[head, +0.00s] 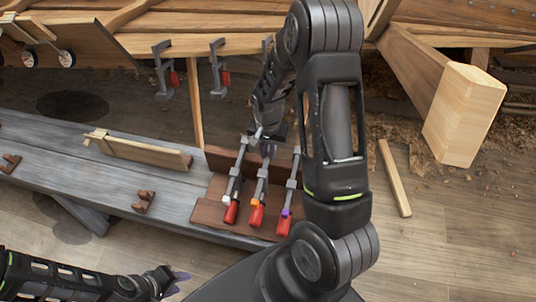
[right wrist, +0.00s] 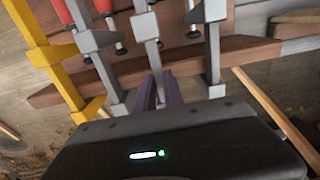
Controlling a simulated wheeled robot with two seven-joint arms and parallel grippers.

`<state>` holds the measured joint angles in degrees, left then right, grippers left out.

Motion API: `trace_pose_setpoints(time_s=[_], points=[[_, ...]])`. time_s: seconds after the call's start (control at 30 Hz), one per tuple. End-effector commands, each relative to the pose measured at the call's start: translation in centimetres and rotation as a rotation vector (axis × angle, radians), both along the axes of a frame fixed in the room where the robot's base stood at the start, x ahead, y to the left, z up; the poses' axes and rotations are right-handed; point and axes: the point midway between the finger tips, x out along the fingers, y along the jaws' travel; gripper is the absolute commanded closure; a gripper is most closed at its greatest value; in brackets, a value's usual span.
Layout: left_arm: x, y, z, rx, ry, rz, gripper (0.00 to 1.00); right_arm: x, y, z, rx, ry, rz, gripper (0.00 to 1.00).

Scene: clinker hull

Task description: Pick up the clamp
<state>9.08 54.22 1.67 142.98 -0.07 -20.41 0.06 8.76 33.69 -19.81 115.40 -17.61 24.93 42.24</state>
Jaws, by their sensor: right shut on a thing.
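Three grey bar clamps with red handles lie side by side in a brown rack (head: 208,205) on the bench. They have a white band (head: 233,187), an orange band (head: 260,190) and a purple band (head: 289,190). My right gripper (head: 268,147) is shut on the bar of the middle, orange-banded clamp, at its far end. In the right wrist view, its purple fingers (right wrist: 159,92) flank the middle grey bar (right wrist: 152,52). A yellow clamp (right wrist: 50,55) stands at the left there; I cannot find it in the head view. My left gripper (head: 176,283) is open and empty at the lower left.
The grey bench (head: 105,190) holds a wooden piece (head: 138,150) and small brown blocks. A wooden post (head: 464,115) and a loose stick (head: 395,178) are at right. My right arm hides part of the scene.

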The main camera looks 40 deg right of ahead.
Motion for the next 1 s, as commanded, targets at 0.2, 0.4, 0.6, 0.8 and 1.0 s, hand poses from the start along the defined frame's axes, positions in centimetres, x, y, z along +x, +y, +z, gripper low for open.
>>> trace_pose_setpoints(time_s=[0.2,0.4,0.6,0.8,1.0], points=[[0.0,0.0,0.1,0.000,0.000,0.000,0.64,0.2,0.0,3.4,-0.001,-0.006,0.000,1.00],[0.0,0.0,0.1,0.000,0.000,0.000,0.64,0.1,0.0,7.0,0.000,-0.006,0.001,1.00],[0.0,0.0,0.2,0.000,0.000,0.000,0.64,0.2,0.0,10.8,0.000,-0.006,0.001,1.00],[0.0,0.0,0.3,0.000,0.000,0.000,0.64,0.1,0.0,13.8,0.000,-0.004,0.000,1.00],[0.0,0.0,0.3,0.000,0.000,0.000,0.64,0.1,0.0,15.4,0.000,-0.002,0.001,1.00]])
